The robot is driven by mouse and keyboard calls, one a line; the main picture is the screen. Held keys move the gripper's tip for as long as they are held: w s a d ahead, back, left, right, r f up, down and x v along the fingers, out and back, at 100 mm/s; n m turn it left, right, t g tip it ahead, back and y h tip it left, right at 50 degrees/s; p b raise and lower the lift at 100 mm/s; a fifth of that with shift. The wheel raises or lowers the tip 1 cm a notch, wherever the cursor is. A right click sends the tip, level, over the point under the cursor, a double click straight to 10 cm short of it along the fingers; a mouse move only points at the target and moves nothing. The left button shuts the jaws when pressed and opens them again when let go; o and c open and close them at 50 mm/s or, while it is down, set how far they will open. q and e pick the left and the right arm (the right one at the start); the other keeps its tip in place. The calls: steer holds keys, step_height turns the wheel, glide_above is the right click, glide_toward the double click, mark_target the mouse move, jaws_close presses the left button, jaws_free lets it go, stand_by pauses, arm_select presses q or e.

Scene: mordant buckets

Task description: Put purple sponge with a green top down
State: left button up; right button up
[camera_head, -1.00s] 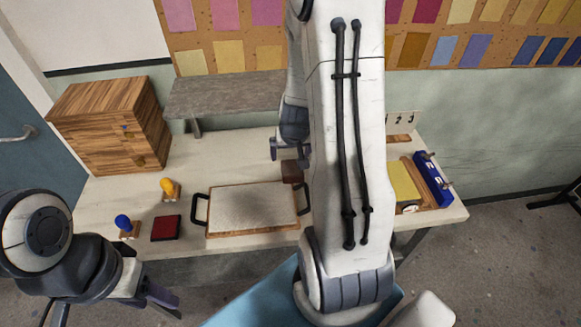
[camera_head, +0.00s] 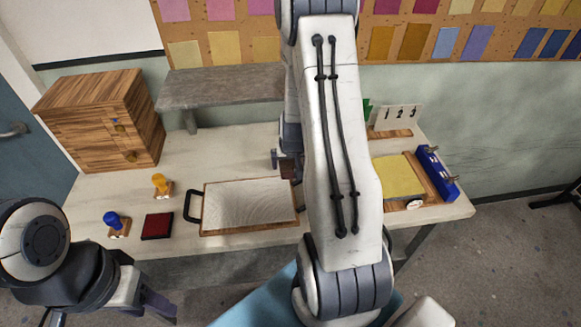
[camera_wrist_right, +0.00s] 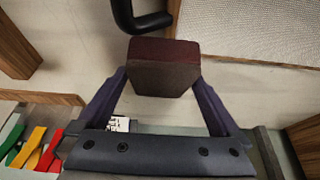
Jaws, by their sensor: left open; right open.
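A small block with a maroon face and a dark brown side (camera_wrist_right: 165,75) lies between the fingertips of my right gripper (camera_wrist_right: 160,88) in the right wrist view. The fingers are open on either side of it; I cannot tell whether they touch it. It looks like a sponge, but no green top shows. In the head view my right arm hides most of the block and gripper at the tray's right end. My left gripper (camera_head: 158,306) is open and empty at the lower left, in front of the table.
A pale wood-framed tray (camera_head: 246,206) with black handles lies mid-table. A dark red pad (camera_head: 157,226), a blue-knobbed stamp (camera_head: 116,223) and a yellow-knobbed stamp (camera_head: 161,184) stand left of it. Wooden drawers (camera_head: 105,120) stand back left; a yellow pad (camera_head: 399,177) and blue rack (camera_head: 437,172) lie right.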

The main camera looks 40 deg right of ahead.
steer(key=c, duration=1.3)
steer(key=shift+r, duration=0.15)
